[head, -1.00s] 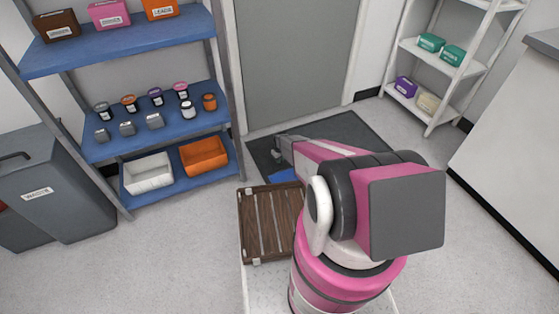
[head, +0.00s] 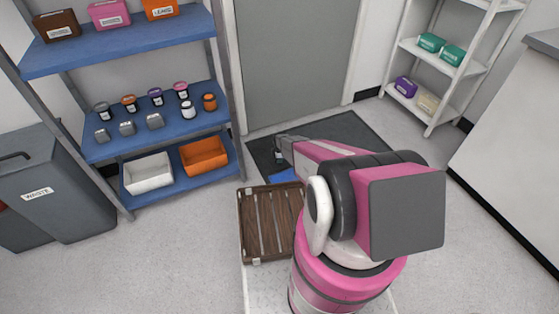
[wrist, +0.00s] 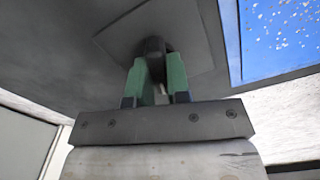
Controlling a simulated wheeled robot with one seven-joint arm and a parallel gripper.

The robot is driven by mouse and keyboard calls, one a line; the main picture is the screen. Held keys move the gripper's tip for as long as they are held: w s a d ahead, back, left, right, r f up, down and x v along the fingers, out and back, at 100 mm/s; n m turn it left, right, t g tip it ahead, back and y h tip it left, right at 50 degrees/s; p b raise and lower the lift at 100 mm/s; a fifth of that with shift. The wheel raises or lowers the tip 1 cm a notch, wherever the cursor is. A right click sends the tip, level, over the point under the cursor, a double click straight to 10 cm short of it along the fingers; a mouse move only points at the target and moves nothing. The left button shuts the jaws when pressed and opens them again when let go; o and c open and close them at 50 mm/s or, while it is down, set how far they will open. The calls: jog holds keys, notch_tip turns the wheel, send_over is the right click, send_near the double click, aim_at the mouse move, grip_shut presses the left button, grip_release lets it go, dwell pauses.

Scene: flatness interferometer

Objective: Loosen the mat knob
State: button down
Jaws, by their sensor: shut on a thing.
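The dark knob (wrist: 155,50) stands on a square grey plate (wrist: 190,45) in the wrist view. My gripper (wrist: 158,78) has its two green fingers on either side of the knob, shut on it. The fingers hide part of the knob. In the head view my gripper (head: 279,156) is low over the left part of the dark floor mat (head: 350,132). The knob itself is too small to make out there.
A blue speckled panel (wrist: 280,35) lies beside the plate. A blue shelf unit (head: 115,145) stands left of the mat, and a grey door (head: 295,60) is behind it. A brown slatted tray (head: 247,225) is close to my arm. Open floor (head: 180,260) lies at front left.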

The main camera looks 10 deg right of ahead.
jog(key=shift+n, duration=1.4)
jog(key=c, duration=1.1)
grip_release()
jog(key=shift+r, duration=0.15)
notch_tip(320, 180, up, 11)
jog(key=shift+f, duration=0.2)
